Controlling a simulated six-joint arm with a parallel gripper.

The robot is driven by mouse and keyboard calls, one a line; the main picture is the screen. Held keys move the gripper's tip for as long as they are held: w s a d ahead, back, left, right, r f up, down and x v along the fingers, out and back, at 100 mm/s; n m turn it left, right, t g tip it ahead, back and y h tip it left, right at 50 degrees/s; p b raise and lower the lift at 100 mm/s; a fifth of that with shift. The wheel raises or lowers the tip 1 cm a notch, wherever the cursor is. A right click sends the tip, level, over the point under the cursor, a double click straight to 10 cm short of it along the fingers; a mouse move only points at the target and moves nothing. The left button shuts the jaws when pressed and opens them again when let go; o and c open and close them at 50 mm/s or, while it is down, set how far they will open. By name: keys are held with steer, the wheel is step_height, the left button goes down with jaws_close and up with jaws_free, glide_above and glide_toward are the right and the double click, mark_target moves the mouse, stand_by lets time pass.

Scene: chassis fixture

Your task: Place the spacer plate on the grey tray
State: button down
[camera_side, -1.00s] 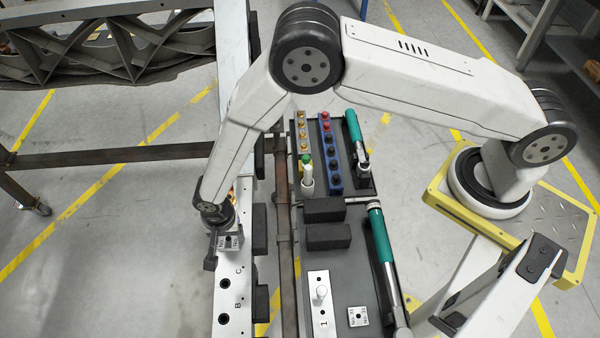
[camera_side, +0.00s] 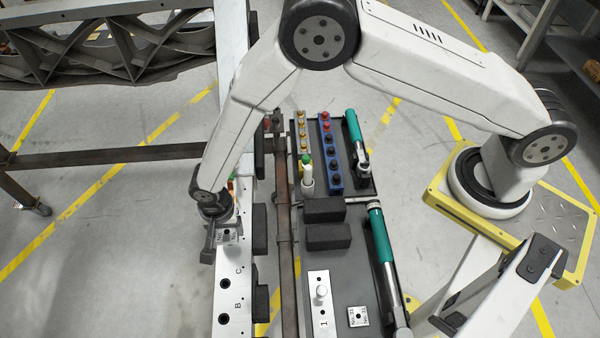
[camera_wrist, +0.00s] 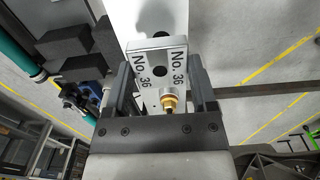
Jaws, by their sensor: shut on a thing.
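The spacer plate (camera_side: 227,235) is a small pale metal plate with dark lettering and a hole. In the wrist view the plate (camera_wrist: 148,70) reads "No. 36" on two sides. My gripper (camera_side: 223,244) is shut on it, with one dark finger on each side (camera_wrist: 160,75). It holds the plate over the white beam (camera_side: 230,310); the gap below is hard to judge. The grey tray (camera_side: 348,285) lies right of the beam. A similar small plate (camera_side: 358,317) with lettering sits on its near part.
On the tray are a plate marked 1 with a knob (camera_side: 319,300), two black foam blocks (camera_side: 326,237) and a green-handled tool (camera_side: 380,240). A dark rail (camera_side: 284,230) runs between beam and tray. A brass piece (camera_wrist: 168,103) shows between my fingers.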

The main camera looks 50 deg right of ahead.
steer(key=s+d+r, duration=0.7)
steer(key=s+r, duration=0.2)
steer(key=s, duration=0.2)
steer(key=shift+s+r, duration=0.2)
steer(key=shift+s, duration=0.2)
steer(key=shift+f, duration=0.1)
stand_by(0.4)
glide_above(352, 286)
step_height(352, 286, down, 24)
steer(key=shift+r, duration=0.25)
steer(key=shift+d, duration=0.1)
steer(key=shift+f, duration=4)
